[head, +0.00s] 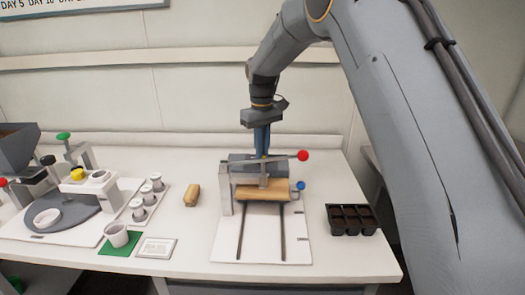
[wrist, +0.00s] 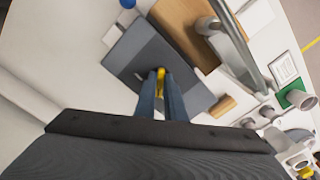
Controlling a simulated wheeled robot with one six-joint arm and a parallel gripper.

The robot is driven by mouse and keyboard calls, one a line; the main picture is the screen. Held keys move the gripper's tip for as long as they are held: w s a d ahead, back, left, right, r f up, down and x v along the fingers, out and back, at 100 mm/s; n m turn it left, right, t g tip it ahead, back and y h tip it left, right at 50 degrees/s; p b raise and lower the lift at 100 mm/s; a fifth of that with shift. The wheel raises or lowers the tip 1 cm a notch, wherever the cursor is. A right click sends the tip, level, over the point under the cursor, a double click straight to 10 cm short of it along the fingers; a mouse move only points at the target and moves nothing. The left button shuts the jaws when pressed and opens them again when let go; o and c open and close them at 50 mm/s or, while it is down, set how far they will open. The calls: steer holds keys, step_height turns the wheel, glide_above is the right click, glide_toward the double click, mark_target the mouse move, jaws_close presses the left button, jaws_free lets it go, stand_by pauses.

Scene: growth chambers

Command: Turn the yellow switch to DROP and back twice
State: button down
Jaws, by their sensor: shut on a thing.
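The yellow switch (wrist: 161,73) is a small yellow piece on top of a dark grey box (wrist: 135,62), which is part of the press on the table. My gripper (wrist: 161,88) is shut on it from above, one finger on each side, so only a little yellow shows. In the head view my gripper (head: 262,150) points straight down onto the grey box (head: 240,160), behind the press's lever. The DROP marking cannot be read in either view, and the switch's exact angle is hard to tell.
A black cell tray (head: 350,220) stands right. A yellow-knobbed device (head: 77,174), white cups (head: 138,210) and a tan block (head: 192,195) stand left.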

steer(key=m, duration=0.4)
steer(key=shift+a+r, duration=0.1)
steer(key=m, duration=0.4)
steer(key=shift+a+p, duration=0.1)
steer(key=shift+p, duration=0.25)
steer(key=m, duration=0.4)
steer(key=shift+m, duration=0.3)
steer(key=shift+w+a+m+p, duration=0.15)
steer(key=shift+m+p, duration=0.15)
steer(key=shift+m, duration=1.5)
steer(key=c, duration=1.8)
jaws_free()
steer(key=shift+c, duration=0.2)
steer(key=shift+r+b, duration=1.2)
steer(key=shift+r, duration=2.65)
